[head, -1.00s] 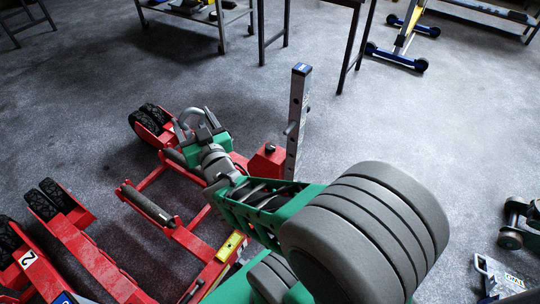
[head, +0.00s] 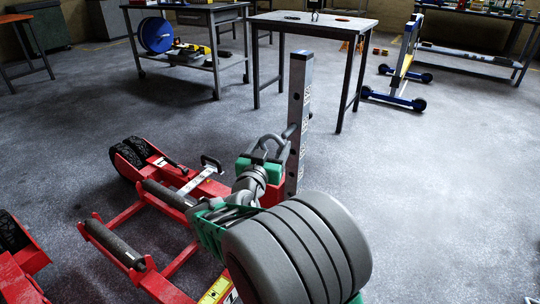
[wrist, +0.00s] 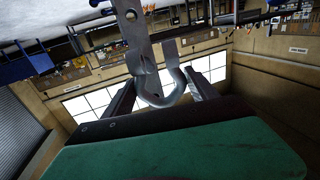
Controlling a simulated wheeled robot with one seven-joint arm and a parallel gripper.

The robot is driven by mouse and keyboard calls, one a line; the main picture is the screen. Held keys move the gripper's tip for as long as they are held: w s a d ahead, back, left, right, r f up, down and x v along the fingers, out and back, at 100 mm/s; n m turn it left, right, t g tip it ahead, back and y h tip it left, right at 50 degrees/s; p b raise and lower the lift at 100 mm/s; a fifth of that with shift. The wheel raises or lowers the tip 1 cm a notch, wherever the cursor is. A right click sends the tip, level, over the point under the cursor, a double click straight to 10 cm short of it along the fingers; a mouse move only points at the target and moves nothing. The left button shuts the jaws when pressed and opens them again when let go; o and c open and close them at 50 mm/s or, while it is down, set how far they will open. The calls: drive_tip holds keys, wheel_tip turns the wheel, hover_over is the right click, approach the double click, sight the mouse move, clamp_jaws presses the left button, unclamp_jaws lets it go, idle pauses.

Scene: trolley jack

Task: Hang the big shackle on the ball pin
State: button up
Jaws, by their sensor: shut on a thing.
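The big shackle is a grey metal U (head: 271,140), held at the end of my arm just left of the upright post. My gripper (head: 259,154) is shut on it. In the wrist view the shackle (wrist: 165,98) sits between the two dark fingers of my gripper (wrist: 161,94). The ball pin (head: 289,131) is a short grey stub on the left side of the grey perforated post (head: 298,100). In the head view the shackle's right side overlaps or lies very near the pin. I cannot tell whether the pin passes through the loop. The post (wrist: 137,40) appears close behind the shackle in the wrist view.
A red wheeled trolley jack (head: 165,225) with rollers lies low to the left and under my arm. A dark table (head: 312,22) stands behind the post, and a workbench (head: 190,15) with a blue reel is at the back left. The floor at right is clear.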

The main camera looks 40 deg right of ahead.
sight(290, 133)
drive_tip(key=shift+w+d+f+p, duration=0.1)
drive_tip(key=shift+w+d+p, duration=0.25)
drive_tip(key=shift+d, duration=0.5)
drive_tip(key=shift+w+d+r+p, duration=0.1)
drive_tip(key=shift+d+p, duration=0.35)
drive_tip(key=shift+d, duration=0.35)
drive_tip(key=shift+w+d+f+p, duration=0.1)
drive_tip(key=shift+w+d+p, duration=0.25)
drive_tip(key=shift+d, duration=0.5)
drive_tip(key=shift+w+d+p, duration=0.3)
drive_tip(key=shift+d+p, duration=0.4)
drive_tip(key=shift+d, duration=0.4)
drive_tip(key=shift+w+d+p, duration=0.25)
drive_tip(key=shift+d+p, duration=0.4)
drive_tip(key=shift+d, duration=0.4)
drive_tip(key=shift+w+d+f+b, duration=0.2)
drive_tip(key=shift+d+f+b, duration=0.25)
drive_tip(key=shift+d+b, duration=0.25)
drive_tip(key=o, duration=1.9)
drive_tip(key=shift+o, duration=0.2)
drive_tip(key=shift+f, duration=0.15)
